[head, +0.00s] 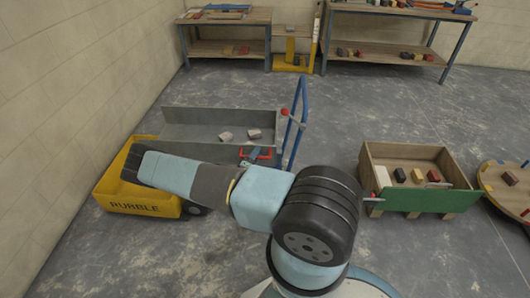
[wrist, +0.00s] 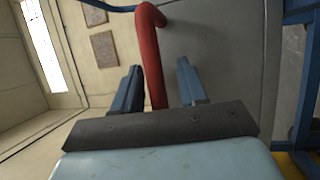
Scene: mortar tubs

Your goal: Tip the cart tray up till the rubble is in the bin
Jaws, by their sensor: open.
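The grey cart tray (head: 190,131) stands level at the left, with two grey rubble pieces (head: 226,136) (head: 254,134) in it. The yellow bin (head: 110,192) marked RUBBLE sits in front of it and to the left, partly hidden by my arm. My gripper (head: 251,157) is at the tray's near side by a red handle (head: 266,153). In the wrist view, the open blue fingers (wrist: 160,87) stand either side of the red bar (wrist: 150,50), which lies closer to the left finger. Contact cannot be told.
The cart's blue push frame (head: 302,100) rises just right of my gripper. A green-fronted wooden crate (head: 420,200) with several blocks stands to the right, beside a round wooden table (head: 508,190). Workbenches (head: 228,50) line the back. A block wall (head: 70,100) bounds the left.

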